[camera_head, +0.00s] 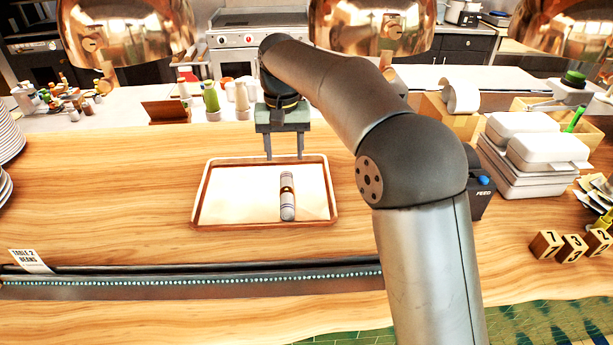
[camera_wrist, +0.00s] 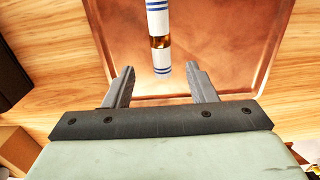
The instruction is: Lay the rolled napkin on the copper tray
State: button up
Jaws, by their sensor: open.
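The rolled napkin (camera_head: 287,196) is white with blue stripes and a brown-gold band. It lies on the copper tray (camera_head: 210,205), right of the tray's middle, with its length running front to back. In the wrist view the napkin (camera_wrist: 158,20) lies on the tray (camera_wrist: 225,40) beyond my fingertips, its near end about in line with the gap between them. My gripper (camera_head: 284,158) is open and empty above the tray's far edge.
White lidded boxes (camera_head: 535,140) are stacked at the right, near a dark device (camera_head: 482,190) marked FEED. Numbered wooden blocks (camera_head: 572,247) stand at the front right. A dark ticket rail (camera_head: 190,283) runs along the front. Copper lamps (camera_head: 375,25) hang above. The wood left of the tray is clear.

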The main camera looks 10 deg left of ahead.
jog(key=shift+d+r, duration=0.1)
jog(key=s+d+m, duration=0.1)
jog(key=s+d, duration=0.3)
jog(key=d, duration=0.5)
jog(key=s+d, duration=0.4)
jog(key=d, duration=0.6)
jog(key=s+d+f+m, duration=0.1)
jog(key=s+d+f, duration=0.3)
jog(key=s+d, duration=0.3)
jog(key=s+d+f+m, duration=0.1)
jog(key=s+d+f, duration=0.4)
jog(key=s, duration=0.8)
jog(key=shift+d+f+t, duration=0.15)
jog(key=shift+d+t, duration=0.25)
jog(key=shift+d, duration=0.8)
